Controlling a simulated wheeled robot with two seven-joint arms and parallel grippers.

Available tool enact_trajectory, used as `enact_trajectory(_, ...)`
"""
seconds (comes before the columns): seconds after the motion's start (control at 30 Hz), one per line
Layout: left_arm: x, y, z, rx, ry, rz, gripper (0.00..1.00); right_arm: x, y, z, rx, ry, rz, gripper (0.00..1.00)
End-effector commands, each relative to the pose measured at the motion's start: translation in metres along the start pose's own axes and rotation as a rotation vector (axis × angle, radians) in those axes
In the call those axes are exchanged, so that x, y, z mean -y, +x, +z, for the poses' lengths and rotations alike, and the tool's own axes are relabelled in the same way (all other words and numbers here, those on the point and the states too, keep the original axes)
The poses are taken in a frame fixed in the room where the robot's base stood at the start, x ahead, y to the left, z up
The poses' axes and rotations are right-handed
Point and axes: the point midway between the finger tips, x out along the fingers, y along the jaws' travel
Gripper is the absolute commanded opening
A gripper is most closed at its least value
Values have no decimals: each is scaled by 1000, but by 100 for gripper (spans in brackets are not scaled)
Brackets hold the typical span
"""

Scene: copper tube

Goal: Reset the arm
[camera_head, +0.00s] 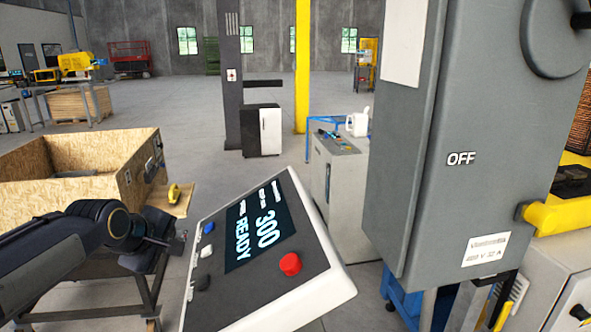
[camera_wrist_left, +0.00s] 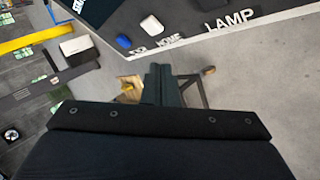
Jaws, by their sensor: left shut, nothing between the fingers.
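My left arm comes in from the left in the head view. Its gripper (camera_head: 176,240) is shut and empty, close to the left edge of a tilted control panel (camera_head: 225,290). In the left wrist view the shut fingers (camera_wrist_left: 160,85) point toward the panel's lettered edge, apart from the blue button (camera_wrist_left: 123,42) and white button (camera_wrist_left: 152,25). My right gripper is not in view.
A wooden crate (camera_head: 60,190) is at the left behind my arm. A grey cabinet (camera_head: 340,190) stands behind the panel. Open floor lies beyond.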

Motion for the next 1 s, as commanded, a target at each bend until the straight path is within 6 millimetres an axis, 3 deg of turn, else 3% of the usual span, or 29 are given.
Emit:
enact_trajectory(0.03,25,-19,10,26,81,-12,0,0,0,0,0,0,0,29)
enact_trajectory(0.2,117,-66,66,154,439,-47,0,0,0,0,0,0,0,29)
enact_trajectory(0.4,205,-92,131,285,798,-31,0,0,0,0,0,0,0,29)
enact_trajectory(0.5,231,-97,152,325,909,-15,0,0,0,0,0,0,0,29)
enact_trajectory(0.63,247,-98,165,352,979,-4,0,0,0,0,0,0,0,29)
enact_trajectory(1.0,248,-98,165,352,982,-4,0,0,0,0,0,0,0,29)
